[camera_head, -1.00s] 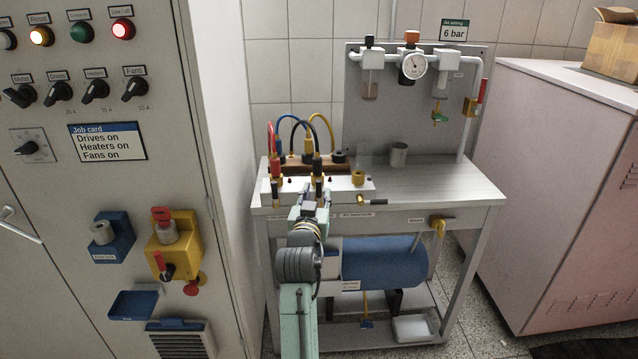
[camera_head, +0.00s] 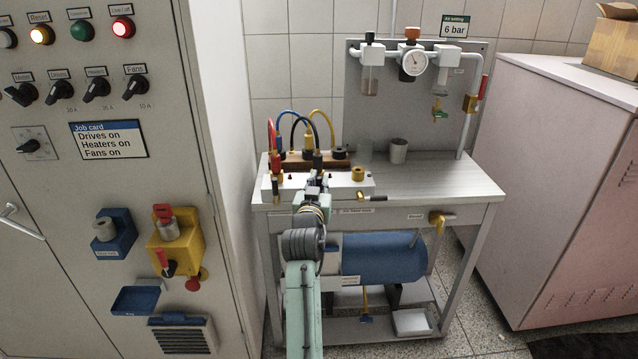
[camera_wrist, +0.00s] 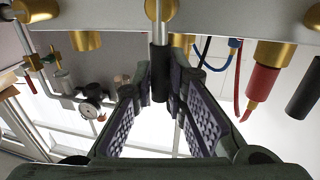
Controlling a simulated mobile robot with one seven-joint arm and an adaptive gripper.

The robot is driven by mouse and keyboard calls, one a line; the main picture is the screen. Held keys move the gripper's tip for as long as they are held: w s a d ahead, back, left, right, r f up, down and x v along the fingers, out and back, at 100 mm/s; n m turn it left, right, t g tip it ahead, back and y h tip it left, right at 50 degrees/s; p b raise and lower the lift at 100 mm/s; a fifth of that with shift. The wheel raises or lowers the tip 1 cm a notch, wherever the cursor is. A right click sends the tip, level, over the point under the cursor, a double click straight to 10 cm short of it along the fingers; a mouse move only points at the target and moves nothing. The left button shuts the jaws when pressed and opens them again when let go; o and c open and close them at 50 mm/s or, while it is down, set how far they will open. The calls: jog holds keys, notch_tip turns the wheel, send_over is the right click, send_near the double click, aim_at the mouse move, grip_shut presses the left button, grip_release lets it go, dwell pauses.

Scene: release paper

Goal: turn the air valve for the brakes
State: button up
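A white manifold (camera_head: 345,184) with brass fittings runs along the front of the bench. In the wrist view, a lever with a black sleeve (camera_wrist: 160,74) on a silver rod hangs from a brass fitting. My gripper (camera_head: 315,182) is at the manifold's front and hides this lever in the head view. In the wrist view my gripper (camera_wrist: 160,92) is open, with its two padded fingers on either side of the black sleeve. I cannot tell whether either finger touches it. Another brass lever (camera_head: 371,197) with a black grip points right. The individual valve labels are unreadable.
A red sleeve (camera_wrist: 263,82) and a dark sleeve (camera_wrist: 305,91) hang close on the right in the wrist view. Coloured hoses (camera_head: 308,128) rise behind the manifold. A cup (camera_head: 398,151) stands on the bench. The control cabinet (camera_head: 100,185) is on the left.

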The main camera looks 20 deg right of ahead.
grip_shut()
jog(key=shift+d, duration=0.1)
dwell(0.5)
jog(key=shift+s+d+f+m+g+y, duration=0.2)
jog(key=shift+d+m, duration=0.3)
jog(key=shift+m, duration=0.65)
jog(key=shift+s+d+f+m+g+y, duration=0.2)
jog(key=shift+d+m, duration=0.35)
jog(key=shift+m, duration=0.65)
jog(key=shift+s+d+f+m+g+y, duration=0.15)
jog(key=shift+d+m, duration=0.35)
jog(key=shift+m, duration=0.65)
jog(key=shift+f, duration=0.1)
jog(key=o, duration=0.6)
grip_release()
jog(key=shift+c, duration=0.2)
